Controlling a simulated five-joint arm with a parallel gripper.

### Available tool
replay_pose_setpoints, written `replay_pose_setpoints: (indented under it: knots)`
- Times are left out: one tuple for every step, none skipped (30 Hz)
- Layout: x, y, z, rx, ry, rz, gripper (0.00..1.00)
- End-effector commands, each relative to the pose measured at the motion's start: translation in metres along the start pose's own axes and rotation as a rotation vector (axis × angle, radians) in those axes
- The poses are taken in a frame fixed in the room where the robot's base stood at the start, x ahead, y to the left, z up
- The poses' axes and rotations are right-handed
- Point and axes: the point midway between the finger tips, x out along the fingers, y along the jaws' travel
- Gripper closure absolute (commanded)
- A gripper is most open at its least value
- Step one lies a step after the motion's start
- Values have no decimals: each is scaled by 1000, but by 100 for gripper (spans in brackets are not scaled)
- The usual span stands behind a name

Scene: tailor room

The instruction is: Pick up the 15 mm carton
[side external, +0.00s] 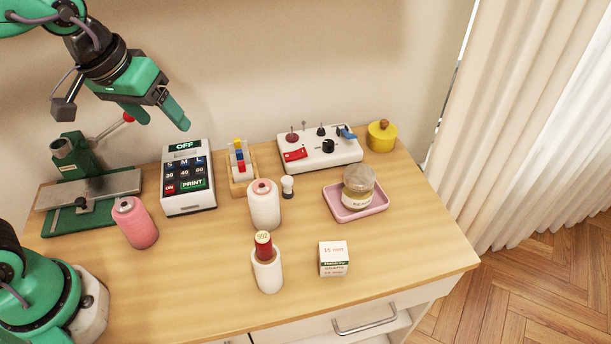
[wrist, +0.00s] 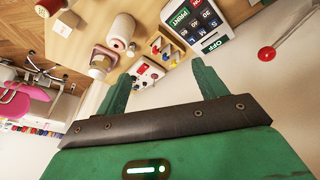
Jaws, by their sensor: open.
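The 15 mm carton (side external: 333,259) is a small white box with red lettering and a dark band. It stands upright near the front edge of the table, right of a white holder with a red spool. A small white box that looks like this carton (wrist: 64,29) shows at the upper left of the wrist view. My gripper (side external: 156,116) is raised at the upper left of the side view, far from the carton. Its two green fingers (wrist: 164,84) are apart with nothing between them.
The red spool in its white holder (side external: 267,270) stands just left of the carton. A white thread cone (side external: 264,207) and a pink tray (side external: 375,214) with a jar are behind. A pink cone (side external: 135,223) and label printer (side external: 188,178) stand left. Table right of the carton is clear.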

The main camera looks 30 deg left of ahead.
Motion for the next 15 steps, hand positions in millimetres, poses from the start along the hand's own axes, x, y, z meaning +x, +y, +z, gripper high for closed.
replay_pose_setpoints:
  knots:
    - [6,11,-5,-11,-20,1,29]
    - [9,17,-7,-21,-30,2,29]
    - [13,25,-10,-36,-42,2,29]
    - [16,31,-12,-47,-53,2,29]
    - [20,38,-14,-58,-62,1,29]
    - [24,46,-16,-72,-74,0,29]
    - [28,53,-18,-82,-83,-1,29]
    - [32,59,-19,-92,-92,-3,29]
    - [37,68,-21,-106,-105,-6,29]
    - [41,75,-22,-116,-113,-8,29]
    - [45,82,-22,-127,-122,-11,29]
    - [51,91,-23,-140,-133,-14,29]
    - [55,98,-23,-151,-142,-18,29]
    - [60,105,-23,-160,-150,-21,29]
    - [66,114,-23,-174,-161,-27,29]
